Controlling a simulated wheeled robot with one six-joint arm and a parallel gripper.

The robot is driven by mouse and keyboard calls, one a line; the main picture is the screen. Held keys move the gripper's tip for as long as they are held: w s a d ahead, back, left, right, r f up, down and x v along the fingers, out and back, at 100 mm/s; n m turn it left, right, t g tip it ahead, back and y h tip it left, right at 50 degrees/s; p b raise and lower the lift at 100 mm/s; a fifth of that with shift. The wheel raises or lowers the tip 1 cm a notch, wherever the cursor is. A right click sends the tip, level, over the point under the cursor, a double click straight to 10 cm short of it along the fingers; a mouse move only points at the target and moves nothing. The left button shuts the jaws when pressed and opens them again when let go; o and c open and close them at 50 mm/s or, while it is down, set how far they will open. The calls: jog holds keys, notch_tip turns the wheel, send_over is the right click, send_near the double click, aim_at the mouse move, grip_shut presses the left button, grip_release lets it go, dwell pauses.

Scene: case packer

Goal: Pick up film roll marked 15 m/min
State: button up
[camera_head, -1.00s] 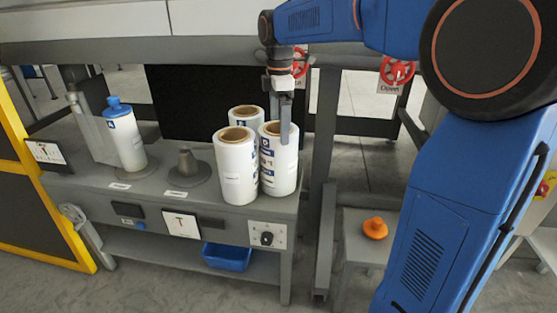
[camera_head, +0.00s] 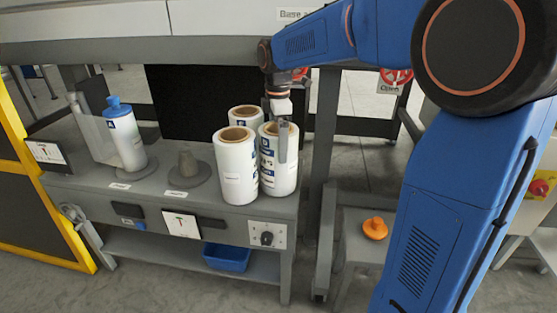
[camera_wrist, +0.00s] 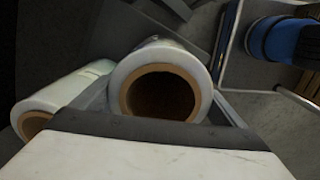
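Three white film rolls with brown cores stand upright in a cluster on the grey bench: a front-left roll (camera_head: 236,172), a back roll (camera_head: 244,117) and a right roll (camera_head: 279,181). Their print is too small to read, so I cannot tell which is marked 15 m/min. My gripper (camera_head: 282,155) is down over the right roll, one finger showing in front of it. In the wrist view, this roll's open core (camera_wrist: 160,93) lies between the spread fingers, and I see no clear grip. Another roll (camera_wrist: 58,97) lies close by on the left.
An empty grey spindle (camera_head: 188,163) stands mid-bench. An orange knob (camera_head: 375,228) sits on a low stand at right. A machine beam (camera_head: 140,48) runs above.

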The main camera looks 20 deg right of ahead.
jog(key=c, duration=1.2)
jog(key=shift+r, duration=0.15)
